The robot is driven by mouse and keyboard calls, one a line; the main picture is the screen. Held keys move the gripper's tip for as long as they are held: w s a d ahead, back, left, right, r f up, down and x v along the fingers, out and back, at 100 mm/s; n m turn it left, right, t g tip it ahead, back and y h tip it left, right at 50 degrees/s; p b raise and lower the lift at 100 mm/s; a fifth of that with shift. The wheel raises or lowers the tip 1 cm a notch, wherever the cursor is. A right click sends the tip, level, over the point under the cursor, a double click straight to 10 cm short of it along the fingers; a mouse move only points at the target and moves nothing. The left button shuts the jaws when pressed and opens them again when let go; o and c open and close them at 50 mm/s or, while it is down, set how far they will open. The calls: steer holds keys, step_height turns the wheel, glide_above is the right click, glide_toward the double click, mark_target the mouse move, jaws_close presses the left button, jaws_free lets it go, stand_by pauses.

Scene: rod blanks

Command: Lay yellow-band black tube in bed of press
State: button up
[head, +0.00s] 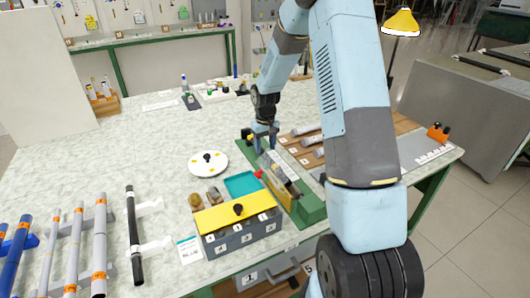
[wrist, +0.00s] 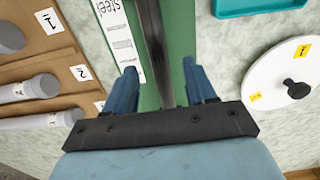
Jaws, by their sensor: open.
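The green press (head: 312,208) stands at the middle of the bench, with a white label on its base. My gripper (head: 265,148) is over its far end, pointing down. In the wrist view the open fingers (wrist: 163,88) stand on either side of a long dark bar (wrist: 155,45), which runs over the green base (wrist: 180,40). I cannot tell whether this bar is a tube or part of the press, and no yellow band shows on it. Another black tube (head: 134,240) lies on white supports at the left; I cannot make out a yellow band there.
Grey tubes (head: 100,240) and blue tubes (head: 16,255) lie at the left. A yellow-topped box (head: 237,212), a teal tray (head: 242,185) and a white disc (head: 208,170) with a black knob stand left of the press. A wooden rack (head: 300,146) holding grey rods is to its right.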

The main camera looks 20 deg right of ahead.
step_height(320, 180, up, 10)
steer(key=shift+r, duration=0.15)
stand_by(0.6)
steer(key=s+r+m+t, duration=0.1)
steer(key=s+r+t, duration=0.2)
steer(key=s+r, duration=1.4)
steer(key=s+r+m+t, duration=0.1)
steer(key=s+r, duration=0.4)
steer(key=s, duration=1.4)
steer(key=shift+t, duration=0.8)
